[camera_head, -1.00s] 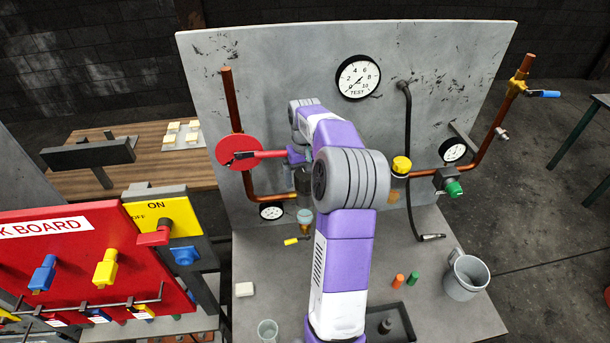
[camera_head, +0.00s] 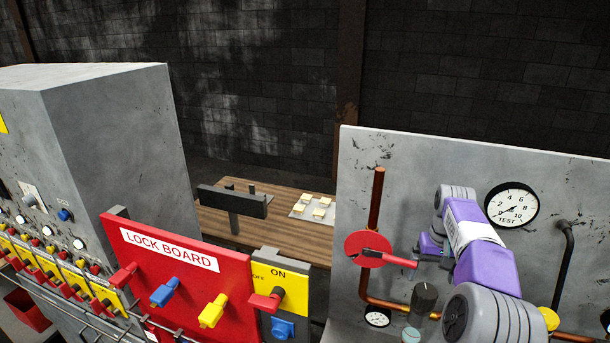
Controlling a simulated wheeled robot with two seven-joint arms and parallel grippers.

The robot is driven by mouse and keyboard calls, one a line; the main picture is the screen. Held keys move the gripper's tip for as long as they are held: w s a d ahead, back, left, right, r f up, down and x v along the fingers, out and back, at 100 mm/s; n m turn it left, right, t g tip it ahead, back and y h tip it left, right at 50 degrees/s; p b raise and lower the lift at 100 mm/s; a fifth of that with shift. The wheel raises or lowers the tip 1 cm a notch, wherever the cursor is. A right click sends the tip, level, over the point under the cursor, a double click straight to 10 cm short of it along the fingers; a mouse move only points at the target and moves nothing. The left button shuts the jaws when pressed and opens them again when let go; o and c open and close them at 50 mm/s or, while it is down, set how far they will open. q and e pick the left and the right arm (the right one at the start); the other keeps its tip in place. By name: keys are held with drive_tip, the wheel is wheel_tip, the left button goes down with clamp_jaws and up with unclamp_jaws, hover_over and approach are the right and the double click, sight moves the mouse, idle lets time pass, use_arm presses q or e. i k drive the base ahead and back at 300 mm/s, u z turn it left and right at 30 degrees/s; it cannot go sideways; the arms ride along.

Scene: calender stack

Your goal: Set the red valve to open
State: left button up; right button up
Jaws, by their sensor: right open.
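The red valve (camera_head: 362,247) is a round red disc with a red lever, mounted on the upright copper pipe at the left of the grey panel. Its lever (camera_head: 398,261) points right and slightly down in the picture. My right gripper (camera_head: 428,246) is open beside the free end of the lever, at its right. Its fingers are small and partly hidden, so I cannot tell whether they touch the lever. My left gripper is out of view.
A lock board (camera_head: 180,270) with coloured tags and a yellow ON/OFF switch plate (camera_head: 290,282) stand left of the panel. A test gauge (camera_head: 511,205) is on the panel. A dark knob (camera_head: 425,298) sits below the lever. A wooden table (camera_head: 260,212) is behind.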

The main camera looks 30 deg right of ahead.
sight(380, 254)
drive_tip(key=k, duration=1)
